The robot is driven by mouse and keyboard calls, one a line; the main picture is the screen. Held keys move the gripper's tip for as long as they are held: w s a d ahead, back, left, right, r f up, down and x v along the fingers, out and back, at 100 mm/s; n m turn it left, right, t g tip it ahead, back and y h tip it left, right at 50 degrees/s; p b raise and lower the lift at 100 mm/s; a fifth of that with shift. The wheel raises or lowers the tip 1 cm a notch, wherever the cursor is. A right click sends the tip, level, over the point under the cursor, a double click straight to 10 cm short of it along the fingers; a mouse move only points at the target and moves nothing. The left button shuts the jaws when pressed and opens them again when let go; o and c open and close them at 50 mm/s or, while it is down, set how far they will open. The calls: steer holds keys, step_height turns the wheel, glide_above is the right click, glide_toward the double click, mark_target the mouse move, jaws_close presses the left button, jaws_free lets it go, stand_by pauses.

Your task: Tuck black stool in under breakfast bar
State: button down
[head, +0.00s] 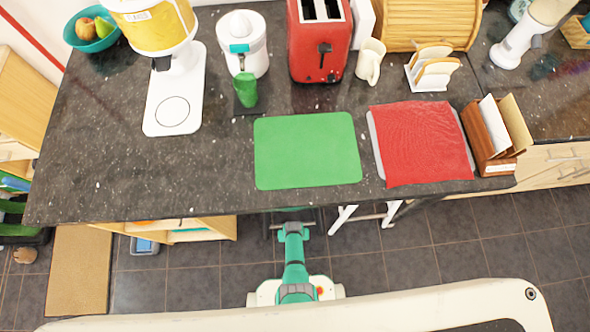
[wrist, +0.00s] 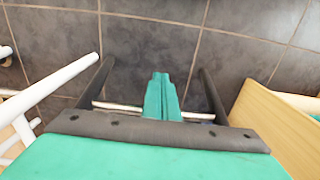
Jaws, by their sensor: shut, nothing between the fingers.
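The black stool shows in the wrist view as two dark legs, one on the left (wrist: 97,78) and one to the right, with a pale rung between them. Its seat is not clearly visible. In the head view the breakfast bar (head: 215,165), a dark speckled granite top, hides most of the stool. My gripper (wrist: 162,90) is shut and empty, its teal fingers together between the two legs. I cannot tell whether it touches the stool. In the head view my arm reaches to the bar's front edge, where the fingers are hidden.
White stool legs (head: 343,217) stand under the bar to the right of my arm. A wooden cabinet (head: 205,228) is to the left. A green mat (head: 305,150) and red cloth (head: 422,143) lie on the bar. Tiled floor (head: 440,245) is clear at the right.

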steer(key=s+r+t, duration=0.2)
steer(key=r+t, duration=0.3)
steer(key=r, duration=1.6)
steer(key=s+r+t, duration=0.2)
steer(key=r+t, duration=0.3)
steer(key=r, duration=1.6)
steer(key=s+a+r+t, duration=0.1)
steer(key=r+t, duration=0.4)
steer(key=r, duration=1.6)
steer(key=shift+s, duration=0.9)
